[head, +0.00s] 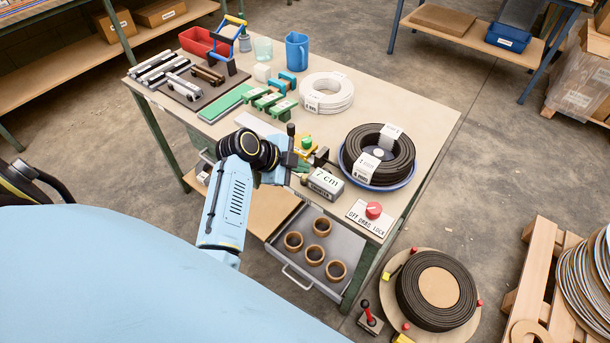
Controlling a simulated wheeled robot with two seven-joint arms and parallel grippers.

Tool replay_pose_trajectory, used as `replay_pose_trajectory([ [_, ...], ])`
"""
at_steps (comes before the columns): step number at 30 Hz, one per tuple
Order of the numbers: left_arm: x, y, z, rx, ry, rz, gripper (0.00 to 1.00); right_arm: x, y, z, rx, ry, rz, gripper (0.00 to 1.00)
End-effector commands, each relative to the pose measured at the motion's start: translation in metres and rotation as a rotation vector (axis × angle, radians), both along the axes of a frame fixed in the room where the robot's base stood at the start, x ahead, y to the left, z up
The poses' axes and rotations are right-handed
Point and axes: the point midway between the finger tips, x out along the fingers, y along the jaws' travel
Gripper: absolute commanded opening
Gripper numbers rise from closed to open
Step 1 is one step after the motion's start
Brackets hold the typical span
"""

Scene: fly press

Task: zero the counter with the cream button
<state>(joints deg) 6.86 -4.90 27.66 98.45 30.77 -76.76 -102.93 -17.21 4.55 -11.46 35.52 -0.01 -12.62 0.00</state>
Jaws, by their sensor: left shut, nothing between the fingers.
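The counter (326,184) is a small grey box near the table's front edge, with a white plate on top reading "7 cm". I cannot clearly make out its cream button; the side of the box toward my gripper is partly crowded by it. My left gripper (298,163) is just left of and behind the counter, over the table's front part. It is dark, shut and holds nothing. I cannot tell whether it touches anything. My right gripper is out of view.
A black cable coil (379,155) in a blue dish lies right of the counter. A red knob (373,210) stands on a plate reading "OFF DRAG LOCK". A white coil (327,93) and green blocks (269,102) lie behind. An open drawer (339,242) with several brown rings juts out below.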

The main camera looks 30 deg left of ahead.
Motion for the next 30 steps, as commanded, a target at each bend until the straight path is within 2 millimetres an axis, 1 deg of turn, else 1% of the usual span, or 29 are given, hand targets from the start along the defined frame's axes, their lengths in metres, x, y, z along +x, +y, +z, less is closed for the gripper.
replay_pose_trajectory([
  [9, 0.000, 0.000, -0.009, 0.001, 0.001, 0.000, 0.00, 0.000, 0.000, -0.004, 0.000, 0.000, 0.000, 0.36],
  [20, -0.001, 0.000, -0.011, 0.001, 0.005, 0.000, 0.00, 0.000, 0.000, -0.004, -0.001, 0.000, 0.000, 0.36],
  [30, -0.002, 0.000, -0.017, 0.001, 0.010, -0.001, 0.00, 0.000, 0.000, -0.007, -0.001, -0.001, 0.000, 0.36],
])
